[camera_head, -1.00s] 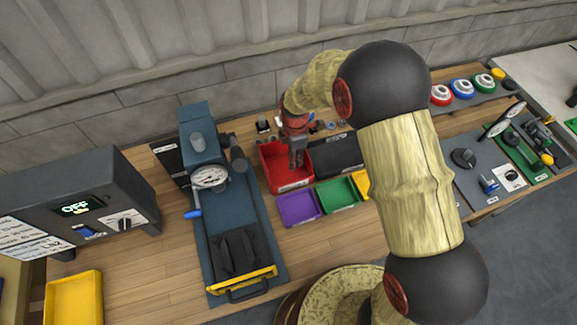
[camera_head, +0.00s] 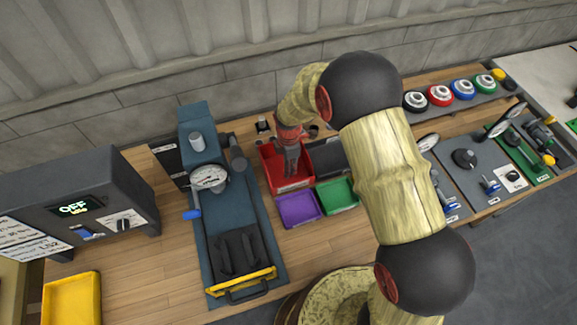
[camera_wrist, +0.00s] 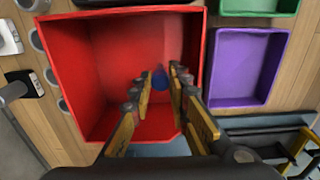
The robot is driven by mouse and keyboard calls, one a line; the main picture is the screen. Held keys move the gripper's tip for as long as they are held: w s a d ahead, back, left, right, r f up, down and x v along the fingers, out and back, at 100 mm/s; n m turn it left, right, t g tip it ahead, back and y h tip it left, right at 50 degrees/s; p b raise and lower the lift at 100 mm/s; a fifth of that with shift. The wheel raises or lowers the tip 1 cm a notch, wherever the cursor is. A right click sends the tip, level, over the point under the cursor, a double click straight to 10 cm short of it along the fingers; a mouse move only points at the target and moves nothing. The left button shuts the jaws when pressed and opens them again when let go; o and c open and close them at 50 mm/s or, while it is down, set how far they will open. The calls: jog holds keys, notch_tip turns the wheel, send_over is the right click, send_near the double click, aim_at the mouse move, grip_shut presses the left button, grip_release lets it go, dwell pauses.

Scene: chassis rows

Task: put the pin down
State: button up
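The pin seems to be the small blue thing (camera_wrist: 160,78) in the wrist view, seen between my fingertips against the red bin's floor. Its shape is too small to make out. The red bin (camera_wrist: 75,60) surrounds it, and the same red bin (camera_head: 268,160) stands on the bench in the head view. My gripper (camera_wrist: 159,82) points down into this bin. Its two fingers stand apart, with a gap showing on each side of the blue thing. In the head view my gripper (camera_head: 291,170) is inside the bin's outline, and its fingertips are hard to see.
A purple bin (camera_head: 299,209) and a green bin (camera_head: 337,195) stand in front of the red bin. A black bin (camera_head: 327,157) is to its right. A blue press with a gauge (camera_head: 208,177) stands close on the left.

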jog(key=o, duration=0.4)
jog(key=shift+r, duration=0.1)
notch_tip(320, 180, up, 12)
jog(key=shift+r+p, duration=0.1)
jog(key=shift+p, duration=0.7)
jog(key=s+d+r+m+t, duration=0.1)
jog(key=s+d+r+m, duration=0.2)
jog(key=r, duration=0.4)
jog(key=s+d+r+m+t, duration=0.1)
jog(key=s+d+r+m, duration=0.25)
jog(key=r, duration=0.25)
jog(key=s+d+r+m+t, duration=0.1)
jog(key=s+d+r+m, duration=0.25)
jog(key=r, duration=0.35)
jog(key=s+d+r+m+t, duration=0.1)
jog(key=s+d+r+m, duration=0.1)
jog(key=s, duration=0.3)
jog(key=s+d+r+m, duration=0.2)
jog(key=s+m, duration=0.3)
jog(key=s+d+r+m+t, duration=0.1)
jog(key=s+d+r+m, duration=0.1)
jog(key=s+m, duration=0.2)
jog(key=shift+s+r+t, duration=0.25)
jog(key=shift+s+t, duration=0.05)
jog(key=shift+s, duration=0.65)
